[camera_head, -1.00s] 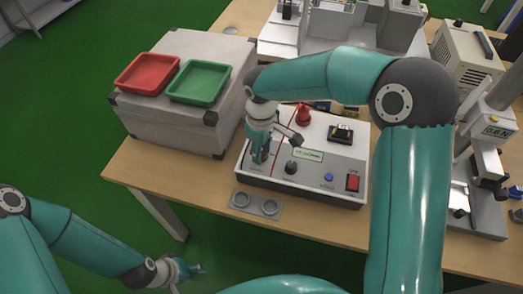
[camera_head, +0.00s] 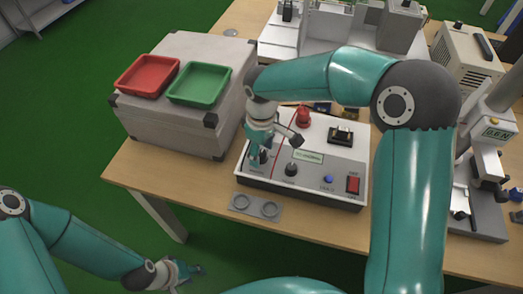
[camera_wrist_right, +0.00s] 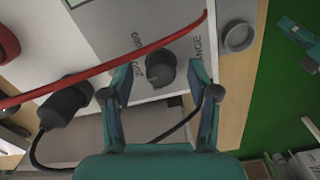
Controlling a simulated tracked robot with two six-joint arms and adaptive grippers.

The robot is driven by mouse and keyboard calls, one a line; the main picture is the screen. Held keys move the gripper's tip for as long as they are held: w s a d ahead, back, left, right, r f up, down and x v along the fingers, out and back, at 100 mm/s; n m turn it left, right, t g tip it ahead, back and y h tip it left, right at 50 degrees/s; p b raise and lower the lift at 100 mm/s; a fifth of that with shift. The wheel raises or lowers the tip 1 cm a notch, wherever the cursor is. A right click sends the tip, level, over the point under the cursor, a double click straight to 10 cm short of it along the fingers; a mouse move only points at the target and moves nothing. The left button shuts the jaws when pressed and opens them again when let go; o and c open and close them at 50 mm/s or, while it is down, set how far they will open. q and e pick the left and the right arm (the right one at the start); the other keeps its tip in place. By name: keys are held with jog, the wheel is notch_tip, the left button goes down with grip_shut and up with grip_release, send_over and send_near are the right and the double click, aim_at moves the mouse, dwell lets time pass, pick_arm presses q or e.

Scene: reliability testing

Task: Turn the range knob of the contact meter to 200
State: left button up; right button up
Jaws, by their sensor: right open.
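The contact meter (camera_head: 315,178) is a white box with a red line, a small display and a row of controls on the table. In the right wrist view its dark range knob (camera_wrist_right: 160,69) sits beside printed "200", "600" and partly visible "RANGE" lettering. My right gripper (camera_wrist_right: 161,66) is open, with one finger on each side of the knob; whether they touch it is unclear. In the head view the right gripper (camera_head: 259,157) is over the meter's left end and covers the range knob. My left gripper (camera_head: 187,272) hangs low over the green floor, away from the meter.
The meter also has a second black knob (camera_head: 291,169), a blue button (camera_head: 328,180) and a red switch (camera_head: 352,185). A grey case (camera_head: 170,118) with red and green trays (camera_head: 199,83) stands left. A red cable (camera_wrist_right: 110,66) crosses near the range knob.

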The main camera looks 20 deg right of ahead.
aim_at(261, 153)
notch_tip(261, 153, up, 12)
jog(key=shift+f, duration=0.2)
dwell(0.4)
